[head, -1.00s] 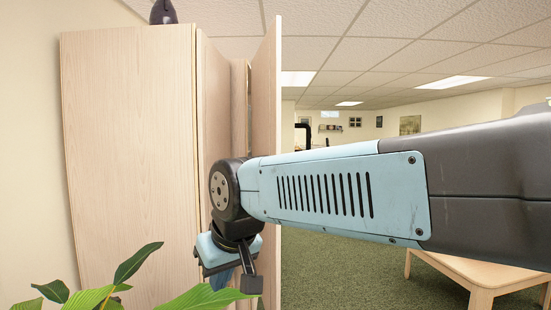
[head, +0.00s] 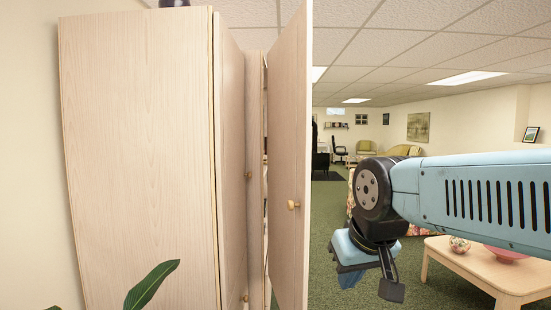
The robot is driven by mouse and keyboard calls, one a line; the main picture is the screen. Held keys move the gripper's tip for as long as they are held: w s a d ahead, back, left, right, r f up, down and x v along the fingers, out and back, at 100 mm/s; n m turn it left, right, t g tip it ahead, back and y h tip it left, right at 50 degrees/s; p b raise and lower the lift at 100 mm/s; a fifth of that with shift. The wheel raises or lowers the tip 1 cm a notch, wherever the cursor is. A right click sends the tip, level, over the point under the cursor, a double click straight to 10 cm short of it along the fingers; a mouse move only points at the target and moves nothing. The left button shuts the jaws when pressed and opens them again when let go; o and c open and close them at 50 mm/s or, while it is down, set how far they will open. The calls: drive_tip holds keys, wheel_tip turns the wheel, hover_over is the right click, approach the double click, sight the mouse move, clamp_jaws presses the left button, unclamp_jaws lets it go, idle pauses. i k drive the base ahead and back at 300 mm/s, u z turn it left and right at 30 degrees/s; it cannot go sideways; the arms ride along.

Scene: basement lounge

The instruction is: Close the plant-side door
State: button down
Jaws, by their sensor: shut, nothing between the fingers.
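The pale wood cabinet (head: 135,160) stands at the left. Its narrow front, seen at a steep angle, has a near door panel (head: 230,150) on the plant's side, with a small knob (head: 247,174). This panel looks flush or nearly flush with the cabinet side; I cannot tell if it is fully shut. Another door (head: 289,130) stands swung out from the front, with a round knob (head: 293,205) on its visible face. The plant (head: 150,288) shows as a leaf at the bottom left. My gripper (head: 368,284) is shut and empty, pointing down, right of the swung-out door and apart from it in the picture.
A low wooden table (head: 470,268) with a bowl (head: 507,252) and a patterned ball (head: 459,244) stands at the lower right. Green carpet (head: 328,215) runs back to chairs and a desk area. A dark object (head: 174,3) tops the cabinet.

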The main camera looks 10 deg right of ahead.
sight(289, 60)
drive_tip(key=z, duration=0.4)
drive_tip(key=i, duration=1)
drive_tip(key=u, duration=0.45)
drive_tip(key=k, duration=0.55)
drive_tip(key=u, duration=0.05)
